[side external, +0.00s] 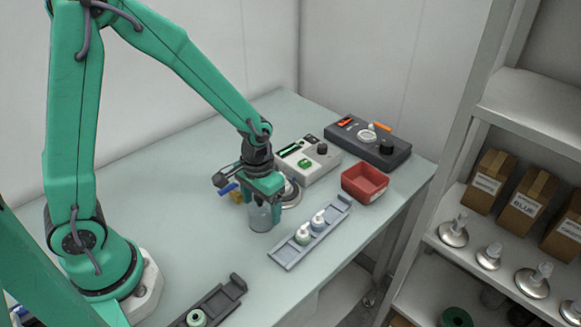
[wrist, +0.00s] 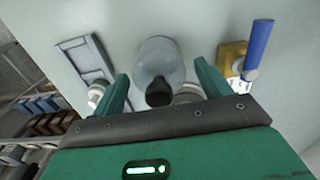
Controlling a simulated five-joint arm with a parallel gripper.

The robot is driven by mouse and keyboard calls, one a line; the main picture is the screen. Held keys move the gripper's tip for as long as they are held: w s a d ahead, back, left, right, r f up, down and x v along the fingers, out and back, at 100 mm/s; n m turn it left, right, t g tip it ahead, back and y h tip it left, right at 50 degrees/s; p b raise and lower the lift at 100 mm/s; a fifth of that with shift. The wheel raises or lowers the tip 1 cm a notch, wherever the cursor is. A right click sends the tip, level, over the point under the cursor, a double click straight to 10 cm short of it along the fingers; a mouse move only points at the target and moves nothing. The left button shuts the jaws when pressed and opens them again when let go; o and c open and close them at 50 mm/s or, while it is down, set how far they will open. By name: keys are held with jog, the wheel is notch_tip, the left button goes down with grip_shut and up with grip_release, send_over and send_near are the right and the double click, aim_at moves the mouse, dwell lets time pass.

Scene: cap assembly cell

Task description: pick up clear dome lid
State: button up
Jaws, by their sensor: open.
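The clear dome lid (side external: 260,218) is a see-through, rounded piece on the pale table, directly below my gripper (side external: 264,190). In the wrist view the dome lid (wrist: 158,58) lies between the two green fingers of my gripper (wrist: 161,72), which are spread apart with gaps on both sides. A dark round knob-like part (wrist: 158,92) overlaps its near edge; I cannot tell what it belongs to. My gripper is open and does not hold the lid.
A grey tray (side external: 285,256) with two small capped pieces stands close on the right. A red bin (side external: 365,182) and two control boxes (side external: 308,160) (side external: 385,155) stand behind. A blue-handled tool on a yellow block (wrist: 232,58) is close by.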

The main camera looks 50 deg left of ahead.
dwell(0.4)
jog(key=c, duration=1)
jog(key=shift+r, duration=0.1)
jog(key=shift+r, duration=0.7)
jog(key=r, duration=0.3)
jog(key=shift+s+d, duration=0.15)
jog(key=shift+d, duration=0.05)
jog(key=s+d+r, duration=0.2)
jog(key=d, duration=0.1)
jog(key=s+d+r, duration=0.4)
jog(key=s+d, duration=0.1)
jog(key=shift+s+d+r, duration=0.1)
jog(key=shift+d+r, duration=0.1)
jog(key=shift+d, duration=0.1)
